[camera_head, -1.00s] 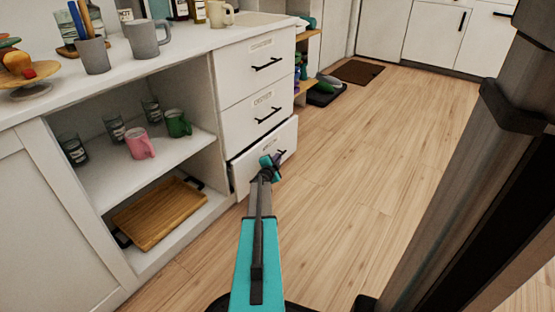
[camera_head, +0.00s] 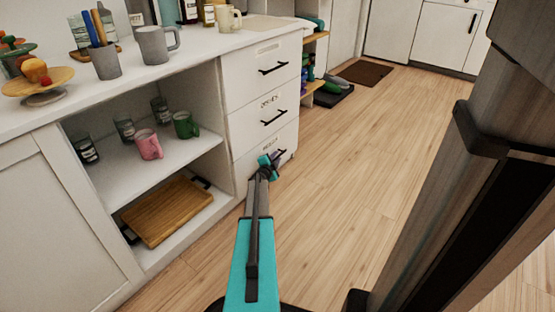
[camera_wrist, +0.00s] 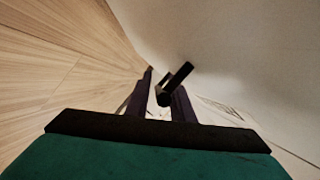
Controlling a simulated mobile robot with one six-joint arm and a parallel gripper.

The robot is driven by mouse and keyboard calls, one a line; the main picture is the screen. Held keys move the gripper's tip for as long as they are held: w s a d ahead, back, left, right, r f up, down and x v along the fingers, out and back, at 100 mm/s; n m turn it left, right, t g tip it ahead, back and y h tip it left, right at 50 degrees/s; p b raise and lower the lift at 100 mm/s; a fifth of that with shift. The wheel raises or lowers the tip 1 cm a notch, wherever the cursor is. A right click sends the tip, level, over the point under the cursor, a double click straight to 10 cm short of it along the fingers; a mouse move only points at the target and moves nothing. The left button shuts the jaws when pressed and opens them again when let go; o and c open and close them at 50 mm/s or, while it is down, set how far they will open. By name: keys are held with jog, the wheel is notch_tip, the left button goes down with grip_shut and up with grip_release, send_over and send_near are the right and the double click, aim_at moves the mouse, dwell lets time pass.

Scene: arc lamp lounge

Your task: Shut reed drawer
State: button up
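The drawer stack has three white fronts with black bar handles. The bottom drawer (camera_head: 276,163) is partly hidden by my gripper, and its small label is too blurred to read surely. Its front looks flush or nearly flush with the drawers above. My gripper (camera_head: 268,164) is low at this bottom drawer, beside its handle (camera_head: 282,154). In the wrist view the two dark fingers (camera_wrist: 160,98) stand apart with a gap between them. The black handle (camera_wrist: 177,82) lies at the fingers, crossing in front of the right one; a firm hold does not show.
Left of the drawers is an open shelf (camera_head: 160,165) with mugs, glasses and a wooden board (camera_head: 167,210). The counter (camera_head: 200,48) above carries mugs and a utensil cup. The wood floor (camera_head: 350,165) to the right is clear up to a brown mat (camera_head: 365,72).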

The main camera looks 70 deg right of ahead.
jog(key=shift+w+d+r, duration=0.1)
jog(key=shift+r, duration=0.1)
jog(key=shift+p+v, duration=0.4)
jog(key=shift+v, duration=0.6)
jog(key=p+v, duration=0.4)
jog(key=v, duration=0.8)
jog(key=shift+f, duration=0.25)
jog(key=shift+s, duration=0.25)
